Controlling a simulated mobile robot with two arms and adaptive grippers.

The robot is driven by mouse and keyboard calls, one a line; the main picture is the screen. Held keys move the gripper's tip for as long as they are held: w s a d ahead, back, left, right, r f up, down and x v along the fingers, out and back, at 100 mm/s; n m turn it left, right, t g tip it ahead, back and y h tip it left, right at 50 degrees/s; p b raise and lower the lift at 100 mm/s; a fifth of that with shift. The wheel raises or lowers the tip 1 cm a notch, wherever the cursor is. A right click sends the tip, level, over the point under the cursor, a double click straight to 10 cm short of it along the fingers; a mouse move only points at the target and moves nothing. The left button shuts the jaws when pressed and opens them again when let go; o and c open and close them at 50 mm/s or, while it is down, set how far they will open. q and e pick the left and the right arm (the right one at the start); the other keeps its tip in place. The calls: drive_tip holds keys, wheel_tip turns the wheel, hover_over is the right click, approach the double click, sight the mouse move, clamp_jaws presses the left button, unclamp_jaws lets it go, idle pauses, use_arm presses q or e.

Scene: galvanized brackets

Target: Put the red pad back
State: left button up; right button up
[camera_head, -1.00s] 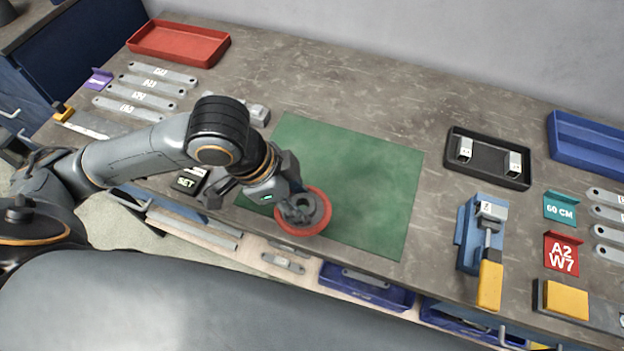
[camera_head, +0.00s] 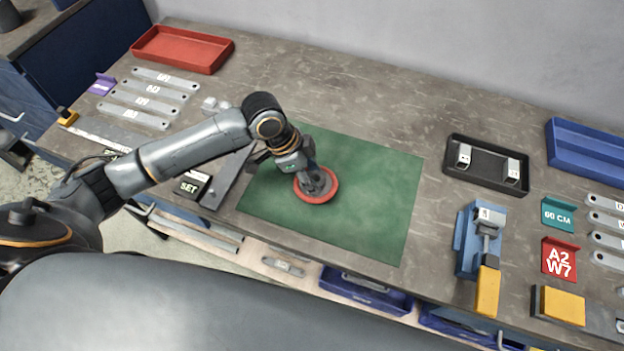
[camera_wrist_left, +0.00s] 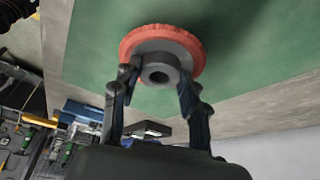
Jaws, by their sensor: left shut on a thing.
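The red pad is a round red disc (camera_head: 331,197) with a grey hub on top. It is over the left part of the green mat (camera_head: 372,190) in the head view. My left gripper (camera_head: 312,184) is shut on the grey hub, above the disc. The left wrist view shows the red disc (camera_wrist_left: 137,36) and the two fingers (camera_wrist_left: 158,85) on either side of the hub, which has a round hole. I cannot tell whether the pad touches the mat or hangs just above it. My right gripper is not in view.
A red tray (camera_head: 182,50) is at the back left, near several labelled strips. A black tray (camera_head: 487,181) holds two small blocks on the right. A blue clamp (camera_head: 467,240) with a yellow handle and a red A2 W7 sign (camera_head: 559,260) are in front. The mat's right half is clear.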

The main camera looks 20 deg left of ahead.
use_arm(q)
drive_tip(key=shift+s+f+p, duration=0.1)
drive_tip(key=shift+f+p, duration=0.3)
drive_tip(key=shift+f, duration=1.05)
drive_tip(key=shift+f, duration=0.2)
drive_tip(key=o, duration=1)
drive_tip(key=shift+r, duration=0.1)
drive_tip(key=b+v, duration=0.1)
drive_tip(key=v, duration=1.1)
drive_tip(key=shift+r, duration=0.1)
